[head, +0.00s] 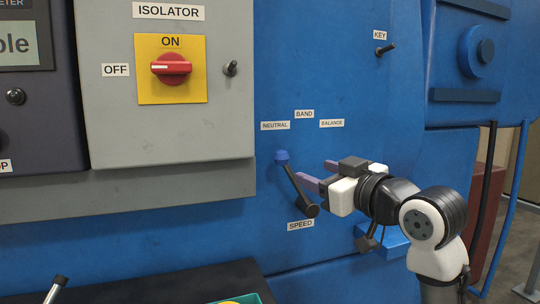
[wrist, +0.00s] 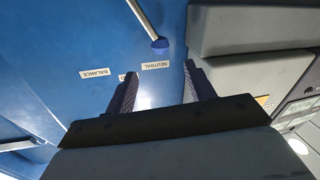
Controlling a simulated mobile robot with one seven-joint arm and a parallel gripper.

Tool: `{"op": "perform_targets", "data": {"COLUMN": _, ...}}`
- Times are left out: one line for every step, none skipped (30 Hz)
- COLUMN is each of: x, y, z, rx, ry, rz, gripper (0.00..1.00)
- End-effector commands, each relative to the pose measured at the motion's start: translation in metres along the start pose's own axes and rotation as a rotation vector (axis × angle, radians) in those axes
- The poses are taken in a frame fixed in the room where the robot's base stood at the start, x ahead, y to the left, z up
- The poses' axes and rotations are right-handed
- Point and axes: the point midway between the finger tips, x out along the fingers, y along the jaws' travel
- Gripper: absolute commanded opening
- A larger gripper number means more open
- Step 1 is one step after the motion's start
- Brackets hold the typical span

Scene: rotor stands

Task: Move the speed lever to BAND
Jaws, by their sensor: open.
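The speed lever (head: 293,181) is a dark rod with a blue knob on the blue panel, its pivot above the SPEED label. It tilts up and left, its knob under the NEUTRAL label (head: 275,125). The BAND label (head: 304,114) is higher, in the middle, and the BALANCE label (head: 332,123) is to the right. My gripper (head: 313,170) is open and empty, just right of the lever in the head view. In the wrist view the lever's knob (wrist: 159,43) shows beyond the gap between my fingertips (wrist: 159,72). A finger partly hides the BAND label there.
A grey isolator box (head: 215,130) with a red knob (head: 171,69) on a yellow plate stands out from the panel at left. A key switch (head: 385,49) is at upper right. A dark surface (head: 150,280) lies below left. The panel above the lever is clear.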

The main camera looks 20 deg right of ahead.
Motion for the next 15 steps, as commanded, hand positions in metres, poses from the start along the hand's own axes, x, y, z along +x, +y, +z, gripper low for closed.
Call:
{"op": "perform_targets", "data": {"x": 0.003, "y": 0.0, "z": -0.001, "rx": 0.0, "ry": 0.0, "rz": 0.0, "gripper": 0.54}}
{"op": "perform_targets", "data": {"x": 0.005, "y": 0.0, "z": -0.001, "rx": 0.001, "ry": 0.0, "rz": -0.001, "gripper": 0.54}}
{"op": "perform_targets", "data": {"x": 0.01, "y": 0.0, "z": -0.001, "rx": 0.001, "ry": -0.001, "rz": -0.001, "gripper": 0.54}}
{"op": "perform_targets", "data": {"x": 0.014, "y": 0.0, "z": -0.001, "rx": 0.001, "ry": -0.002, "rz": -0.001, "gripper": 0.54}}
{"op": "perform_targets", "data": {"x": 0.018, "y": 0.0, "z": -0.002, "rx": 0.001, "ry": -0.002, "rz": -0.001, "gripper": 0.54}}
{"op": "perform_targets", "data": {"x": 0.025, "y": 0.0, "z": -0.002, "rx": 0.001, "ry": -0.001, "rz": -0.003, "gripper": 0.54}}
{"op": "perform_targets", "data": {"x": 0.031, "y": -0.001, "z": -0.002, "rx": 0.0, "ry": -0.002, "rz": -0.003, "gripper": 0.54}}
{"op": "perform_targets", "data": {"x": 0.037, "y": 0.0, "z": -0.003, "rx": 0.001, "ry": -0.002, "rz": -0.003, "gripper": 0.54}}
{"op": "perform_targets", "data": {"x": 0.046, "y": 0.0, "z": -0.003, "rx": 0.001, "ry": -0.002, "rz": -0.003, "gripper": 0.54}}
{"op": "perform_targets", "data": {"x": 0.053, "y": 0.0, "z": -0.003, "rx": 0.001, "ry": -0.002, "rz": -0.003, "gripper": 0.54}}
{"op": "perform_targets", "data": {"x": 0.059, "y": 0.0, "z": -0.003, "rx": 0.0, "ry": -0.002, "rz": -0.002, "gripper": 0.54}}
{"op": "perform_targets", "data": {"x": 0.069, "y": 0.0, "z": -0.003, "rx": 0.001, "ry": -0.003, "rz": -0.003, "gripper": 0.54}}
{"op": "perform_targets", "data": {"x": 0.075, "y": 0.0, "z": -0.003, "rx": 0.001, "ry": -0.002, "rz": -0.003, "gripper": 0.54}}
{"op": "perform_targets", "data": {"x": 0.082, "y": -0.001, "z": -0.003, "rx": 0.0, "ry": -0.003, "rz": -0.003, "gripper": 0.54}}
{"op": "perform_targets", "data": {"x": 0.089, "y": 0.0, "z": -0.003, "rx": 0.0, "ry": -0.001, "rz": -0.002, "gripper": 0.54}}
